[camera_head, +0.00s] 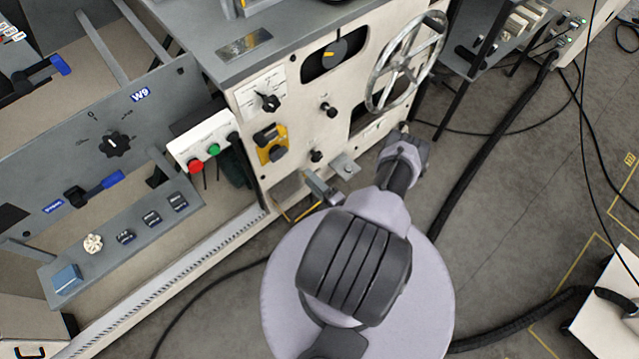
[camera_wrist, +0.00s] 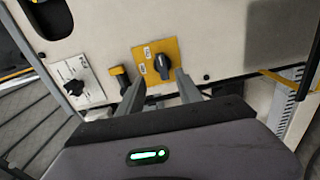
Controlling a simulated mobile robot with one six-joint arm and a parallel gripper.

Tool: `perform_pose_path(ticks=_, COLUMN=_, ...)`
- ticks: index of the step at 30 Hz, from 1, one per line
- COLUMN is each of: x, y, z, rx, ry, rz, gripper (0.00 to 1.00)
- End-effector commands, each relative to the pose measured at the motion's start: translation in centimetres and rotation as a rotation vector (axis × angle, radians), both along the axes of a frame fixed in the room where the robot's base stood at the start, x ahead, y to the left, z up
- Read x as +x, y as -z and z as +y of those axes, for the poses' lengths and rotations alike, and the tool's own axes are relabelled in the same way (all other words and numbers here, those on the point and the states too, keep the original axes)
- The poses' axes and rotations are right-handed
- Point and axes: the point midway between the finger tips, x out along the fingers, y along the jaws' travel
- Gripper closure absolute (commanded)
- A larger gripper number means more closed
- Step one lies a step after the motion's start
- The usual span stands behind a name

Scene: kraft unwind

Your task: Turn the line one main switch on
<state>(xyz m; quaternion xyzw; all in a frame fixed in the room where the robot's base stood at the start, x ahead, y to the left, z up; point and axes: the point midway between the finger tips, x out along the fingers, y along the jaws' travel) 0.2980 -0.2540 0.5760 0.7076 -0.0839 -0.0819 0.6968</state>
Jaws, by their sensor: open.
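A black rotary switch on a yellow plate, which looks like the main switch (camera_head: 278,154), is on the cream machine front. In the wrist view its black knob (camera_wrist: 162,65) is at upper centre, with small labels on the plate to its left. The knob's position marks are too small to read. My gripper (camera_head: 332,176) is open and empty, low in front of the machine and to the right of the switch in the head view. In the wrist view the two fingers (camera_wrist: 161,80) point toward the plate, one on each side below the knob; contact cannot be told.
A white-plated selector (camera_wrist: 75,87) and a yellow-and-black part (camera_wrist: 121,76) sit beside the switch. A handwheel (camera_head: 405,65) projects at upper right. A button box (camera_head: 205,143) with red and green buttons is to the left. Cables cross the floor at right.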

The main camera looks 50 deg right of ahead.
Motion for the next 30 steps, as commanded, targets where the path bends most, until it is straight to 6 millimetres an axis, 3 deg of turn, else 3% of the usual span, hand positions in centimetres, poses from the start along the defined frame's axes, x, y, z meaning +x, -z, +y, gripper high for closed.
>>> perform_pose_path(ticks=3, x=-2.6, y=-0.1, z=0.4, rx=0.001, ry=0.007, rz=-0.001, gripper=0.58)
perform_pose_path(ticks=7, x=-3.9, y=0.0, z=0.9, rx=0.0, ry=0.002, rz=-0.001, gripper=0.58)
perform_pose_path(ticks=21, x=-4.2, y=0.0, z=1.0, rx=-0.002, ry=-0.002, rz=-0.001, gripper=0.58)
perform_pose_path(ticks=23, x=-3.8, y=-0.6, z=0.7, rx=-0.026, ry=-0.031, rz=0.002, gripper=0.58)
perform_pose_path(ticks=26, x=-1.1, y=-5.1, z=-0.4, rx=-0.188, ry=-0.225, rz=0.01, gripper=0.58)
perform_pose_path(ticks=28, x=2.3, y=-10.7, z=0.0, rx=-0.388, ry=-0.463, rz=0.008, gripper=0.58)
perform_pose_path(ticks=30, x=5.4, y=-16.6, z=2.2, rx=-0.62, ry=-0.724, rz=-0.01, gripper=0.58)
